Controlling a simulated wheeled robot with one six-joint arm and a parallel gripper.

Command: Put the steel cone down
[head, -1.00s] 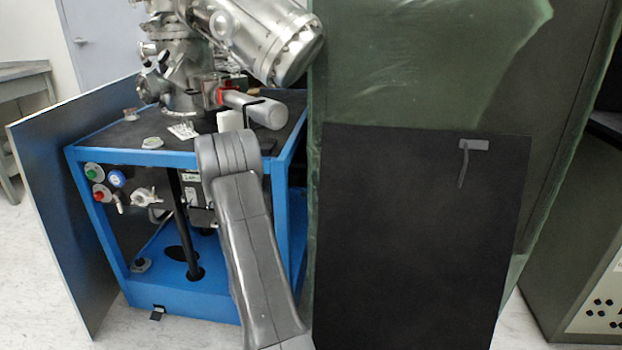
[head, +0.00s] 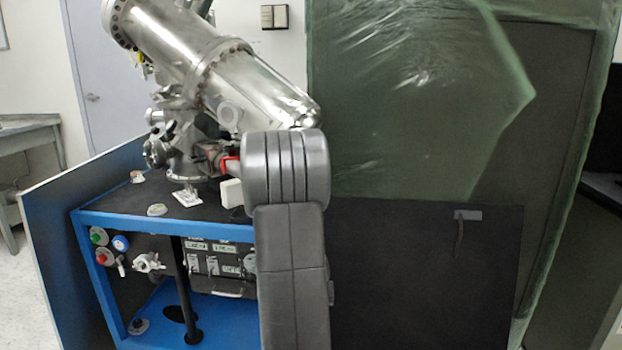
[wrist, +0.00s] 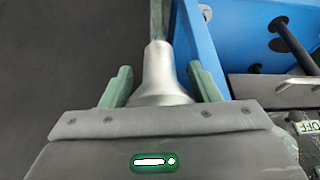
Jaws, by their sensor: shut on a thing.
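The steel cone (wrist: 160,72) shows in the wrist view as a smooth silver piece, with a narrow neck at the top and a flared base towards my gripper. My gripper (wrist: 161,90) has a green finger on each side of the cone and is shut on it. The lower end of the cone is hidden behind the gripper body. In the head view my own arm blocks the gripper, and I cannot see the cone there.
A blue-framed cart (head: 160,226) carries a large steel vacuum apparatus (head: 205,62). A dark panel (head: 425,270) stands right of my arm, before a green-wrapped cabinet (head: 410,100). A blue panel (head: 62,245) stands at left. The blue frame also shows in the wrist view (wrist: 222,45).

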